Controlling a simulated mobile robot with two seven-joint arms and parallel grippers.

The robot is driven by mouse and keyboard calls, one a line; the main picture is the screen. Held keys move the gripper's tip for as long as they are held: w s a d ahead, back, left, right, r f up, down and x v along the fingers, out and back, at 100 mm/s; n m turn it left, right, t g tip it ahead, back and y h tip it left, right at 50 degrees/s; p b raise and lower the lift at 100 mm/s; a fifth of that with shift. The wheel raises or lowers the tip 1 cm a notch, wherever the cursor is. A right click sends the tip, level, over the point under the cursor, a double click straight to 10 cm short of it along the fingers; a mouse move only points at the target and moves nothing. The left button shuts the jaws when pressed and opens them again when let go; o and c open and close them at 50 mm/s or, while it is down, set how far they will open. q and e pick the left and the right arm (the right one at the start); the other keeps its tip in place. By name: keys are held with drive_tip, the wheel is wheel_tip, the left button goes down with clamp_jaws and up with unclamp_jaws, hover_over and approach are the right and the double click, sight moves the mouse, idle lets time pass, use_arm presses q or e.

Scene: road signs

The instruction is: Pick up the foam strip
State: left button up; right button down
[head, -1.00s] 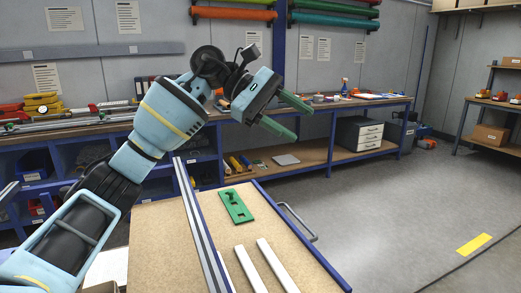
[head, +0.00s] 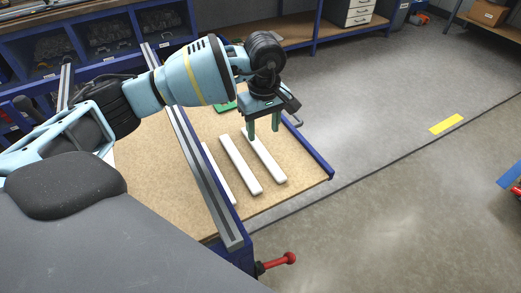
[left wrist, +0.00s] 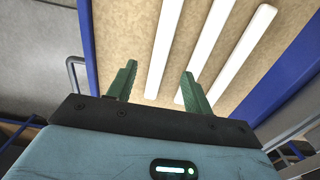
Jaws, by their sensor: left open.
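Three white foam strips lie side by side on a tan board (head: 150,190): a left one (head: 219,176), a middle one (head: 241,166) and a right one (head: 266,160). In the left wrist view the three strips show as a left (left wrist: 166,45), a middle (left wrist: 211,45) and a right one (left wrist: 238,55). My left gripper (head: 263,133) points down with its green fingers spread and empty, over the far end of the right strip. It is open, and the fingers appear above the strips; the exact height cannot be told. My right gripper is not in view.
A grey metal rail (head: 196,158) runs along the strips' left. A blue edge (head: 305,150) borders the board's right. Open floor lies to the right.

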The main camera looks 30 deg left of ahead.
sight(262, 151)
use_arm(q)
drive_tip(key=shift+a+f+p, duration=0.15)
drive_tip(key=shift+f+p, duration=0.15)
drive_tip(key=shift+f, duration=3.35)
drive_tip(key=c, duration=1.1)
